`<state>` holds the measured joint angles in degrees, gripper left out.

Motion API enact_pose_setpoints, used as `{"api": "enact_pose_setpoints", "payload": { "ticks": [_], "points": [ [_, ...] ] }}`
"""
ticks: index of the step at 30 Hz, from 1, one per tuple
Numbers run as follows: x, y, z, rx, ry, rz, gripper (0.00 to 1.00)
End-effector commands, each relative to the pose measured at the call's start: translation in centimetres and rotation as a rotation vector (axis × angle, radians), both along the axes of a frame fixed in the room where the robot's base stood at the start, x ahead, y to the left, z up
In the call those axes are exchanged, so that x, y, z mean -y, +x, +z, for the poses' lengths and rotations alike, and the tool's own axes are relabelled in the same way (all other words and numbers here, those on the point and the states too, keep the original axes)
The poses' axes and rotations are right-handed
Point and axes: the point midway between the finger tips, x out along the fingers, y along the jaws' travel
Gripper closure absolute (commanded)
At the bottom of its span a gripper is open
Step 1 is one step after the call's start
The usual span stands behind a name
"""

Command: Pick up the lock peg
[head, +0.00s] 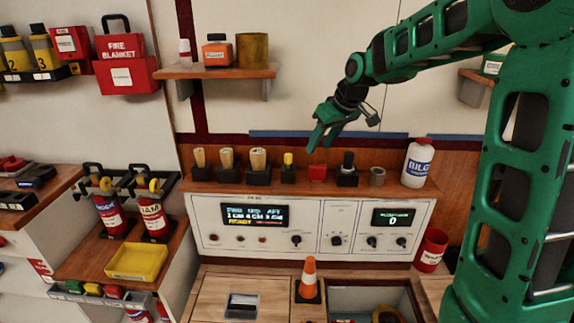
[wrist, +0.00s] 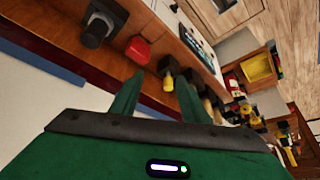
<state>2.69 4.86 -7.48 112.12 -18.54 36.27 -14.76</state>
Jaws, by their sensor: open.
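My gripper (head: 319,146) is open and empty above the wooden ledge, over a small red piece (head: 317,173). Its two fingers also show in the wrist view (wrist: 160,88). To the left of the red piece, a yellow-topped peg (head: 288,159) stands upright in a black base; it shows between the fingertips in the wrist view (wrist: 168,82), apart from them. To the right, a black-knobbed peg (head: 348,160) stands in a black base. I cannot tell for certain which of these is the lock peg.
Several pale-handled pieces (head: 227,158) stand in black holders along the ledge (head: 270,187). A grey cup (head: 377,176) and a white bottle (head: 417,163) stand at its right. A panel with displays (head: 310,225) lies below. A shelf (head: 225,72) hangs above left; an orange cone (head: 309,280) stands below.

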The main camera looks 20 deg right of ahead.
Motion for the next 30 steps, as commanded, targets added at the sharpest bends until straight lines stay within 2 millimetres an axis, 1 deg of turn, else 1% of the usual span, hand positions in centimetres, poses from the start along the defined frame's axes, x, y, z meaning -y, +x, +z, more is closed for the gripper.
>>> {"api": "enact_pose_setpoints", "payload": {
  "ticks": [1,3,6,8,11,19,26,30],
  "points": [
    [-1.2,1.7,-0.1,0.02,0.004,0.039,0.58],
    [-2.5,3.4,0.1,0.048,0.01,0.082,0.58],
    [-3.7,4.7,0.1,0.071,0.015,0.121,0.58],
    [-4.1,5.2,0.1,0.079,0.018,0.131,0.58],
    [-4.4,5.7,-0.6,0.081,0.019,0.135,0.58],
    [-5.2,7.4,-3.8,0.078,0.019,0.133,0.58],
    [-5.6,8.1,-5.0,0.08,0.018,0.132,0.58],
    [-6.0,8.7,-6.5,0.078,0.018,0.131,0.58]
  ]
}}
